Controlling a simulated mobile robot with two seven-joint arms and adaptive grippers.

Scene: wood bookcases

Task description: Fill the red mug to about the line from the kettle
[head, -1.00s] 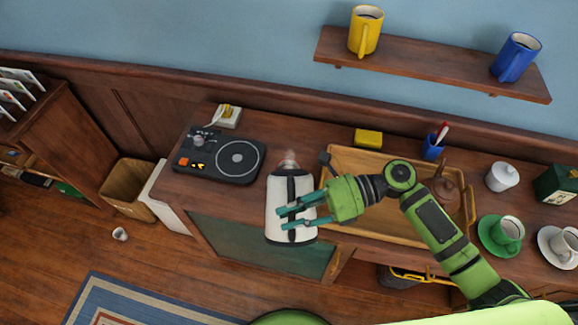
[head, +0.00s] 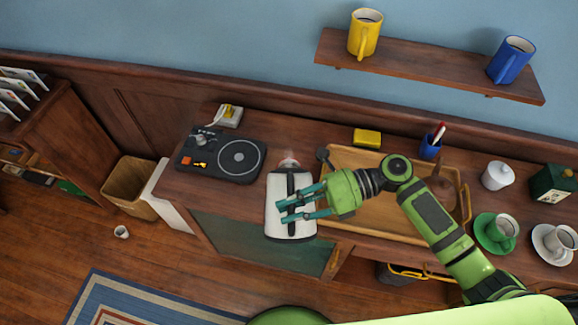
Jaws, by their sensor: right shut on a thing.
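The kettle (head: 278,222) is white with a dark handle and stripe, near the counter's front edge left of the tray. My right gripper (head: 281,211) has its teal fingers across the kettle's handle and is shut on it. I cannot tell whether the kettle is raised off the counter. A small pale and reddish patch (head: 288,161) shows just past the kettle's far end. It may be part of the red mug, mostly hidden behind the kettle, but I cannot tell. No line or fill level shows. My left gripper is not in view.
A black turntable-like device (head: 220,157) sits left of the kettle. A wooden tray (head: 375,155) lies under my right arm. A yellow block (head: 367,137), a blue pen cup (head: 430,147) and a green cup (head: 500,230) are farther right. Yellow (head: 364,33) and blue (head: 510,60) mugs stand on the shelf.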

